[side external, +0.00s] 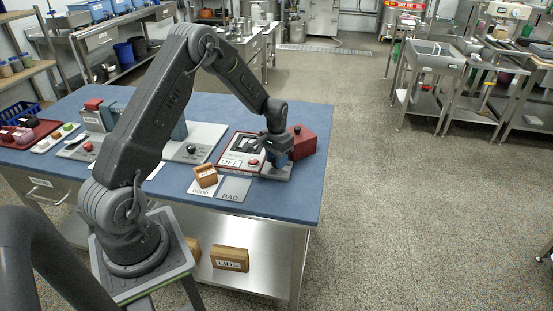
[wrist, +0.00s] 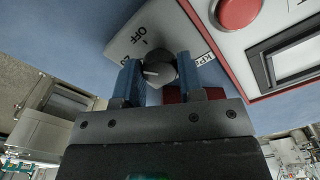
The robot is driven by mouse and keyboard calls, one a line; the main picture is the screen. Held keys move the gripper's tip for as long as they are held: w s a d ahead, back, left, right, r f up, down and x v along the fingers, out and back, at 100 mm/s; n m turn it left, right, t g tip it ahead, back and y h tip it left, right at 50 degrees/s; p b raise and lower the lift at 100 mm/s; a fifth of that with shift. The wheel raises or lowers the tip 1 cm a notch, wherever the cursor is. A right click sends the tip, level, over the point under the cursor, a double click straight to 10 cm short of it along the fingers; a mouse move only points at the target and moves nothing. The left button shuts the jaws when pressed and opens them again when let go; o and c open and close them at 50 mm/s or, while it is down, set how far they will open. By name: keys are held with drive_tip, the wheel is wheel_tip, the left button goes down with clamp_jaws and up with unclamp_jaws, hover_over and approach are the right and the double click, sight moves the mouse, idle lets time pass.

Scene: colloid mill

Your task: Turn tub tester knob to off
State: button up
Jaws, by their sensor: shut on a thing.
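The tub tester (side external: 228,163) is a pale panel with a red border, a red button (side external: 253,162) and a display, at the right part of the blue table. Its dark grey knob (wrist: 159,70) shows in the wrist view, on a grey plate with an OFF label (wrist: 141,39) above and to its left. The knob's white pointer line points left in that view, not straight at OFF. My gripper (wrist: 158,66) has its two blue fingers on both sides of the knob, shut on it. In the side view my gripper (side external: 279,153) hides the knob.
A red block (side external: 302,142) stands just right of my gripper. A small wooden box (side external: 206,176) sits by the GOOD plate (side external: 196,190), beside the BAD plate (side external: 234,187). Another grey machine base (side external: 205,140) lies to the left. The table's right edge is near.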

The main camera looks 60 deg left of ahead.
drive_tip(key=m, duration=0.3)
drive_tip(key=shift+m, duration=2.1)
drive_tip(key=o, duration=0.9)
drive_tip(key=shift+r, duration=0.1)
wheel_tip(320, 180, up, 14)
drive_tip(key=shift+f, duration=0.2)
